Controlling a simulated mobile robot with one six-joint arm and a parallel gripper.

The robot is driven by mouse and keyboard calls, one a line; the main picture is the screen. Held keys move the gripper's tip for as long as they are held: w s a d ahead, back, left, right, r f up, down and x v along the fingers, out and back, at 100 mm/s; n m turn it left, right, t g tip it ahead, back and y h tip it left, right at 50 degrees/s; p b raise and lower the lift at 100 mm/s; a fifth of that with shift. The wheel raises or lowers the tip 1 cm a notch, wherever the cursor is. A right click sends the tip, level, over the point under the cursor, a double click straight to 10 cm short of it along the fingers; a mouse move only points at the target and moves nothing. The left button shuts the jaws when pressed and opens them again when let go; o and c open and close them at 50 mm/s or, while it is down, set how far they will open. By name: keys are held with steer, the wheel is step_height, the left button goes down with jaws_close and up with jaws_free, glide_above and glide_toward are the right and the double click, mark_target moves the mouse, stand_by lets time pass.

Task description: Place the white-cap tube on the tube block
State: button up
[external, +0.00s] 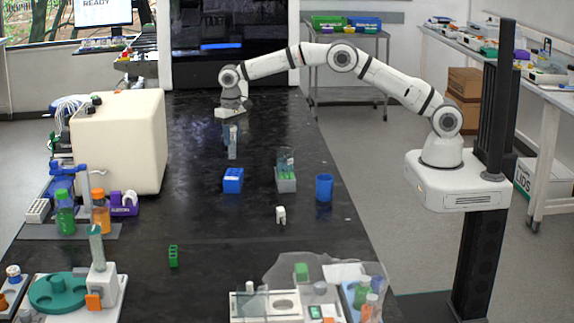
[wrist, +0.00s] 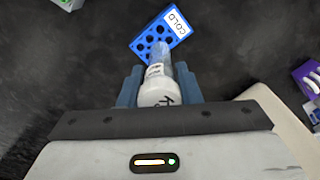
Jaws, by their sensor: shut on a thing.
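The white-cap tube is between the fingers of my gripper (wrist: 160,86). Its white cap (wrist: 157,94) faces the wrist camera and its clear body points away. My gripper (external: 230,130) is shut on it. In the external view the tube (external: 232,150) hangs upright below the fingers, behind the blue tube block (external: 233,181). The block also shows in the wrist view (wrist: 148,32), turned at an angle, with rows of dark holes and a COLD label. The tube's far end overlaps the block's near edge in that view; I cannot tell the height gap.
A pale rack (external: 286,186) with a clear, green-marked item stands right of the block, and a blue cup (external: 324,187) beyond it. A small white item (external: 281,214) lies nearer. A large cream machine (external: 118,142) stands left. Bare black bench surrounds the block.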

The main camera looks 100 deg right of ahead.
mark_target(232, 151)
steer(key=shift+f+p, duration=0.6)
steer(key=shift+f, duration=2.2)
steer(key=shift+f, duration=0.1)
steer(key=o, duration=0.9)
step_height(232, 151, up, 12)
steer(key=shift+s+a+r+b, duration=0.1)
steer(key=shift+r+b, duration=0.15)
steer(key=shift+b, duration=1)
steer(key=s+a+r+n+t, duration=0.15)
steer(key=s+a+r, duration=0.25)
steer(key=s+r, duration=0.45)
steer(key=s+a+r+n, duration=0.35)
steer(key=s+r, duration=0.25)
steer(key=s, duration=0.5)
steer(key=s+a+f+n, duration=0.1)
steer(key=s+f, duration=0.1)
steer(key=s, duration=0.7)
steer(key=s+a+f+n+t, duration=0.1)
steer(key=s+a+f, duration=0.1)
steer(key=s, duration=0.7)
steer(key=s+a+f+n+t, duration=0.1)
steer(key=s+a+f+n, duration=0.1)
steer(key=s, duration=0.7)
steer(key=shift+s+a+f, duration=0.1)
steer(key=shift+a+f, duration=0.1)
steer(key=shift+f, duration=0.25)
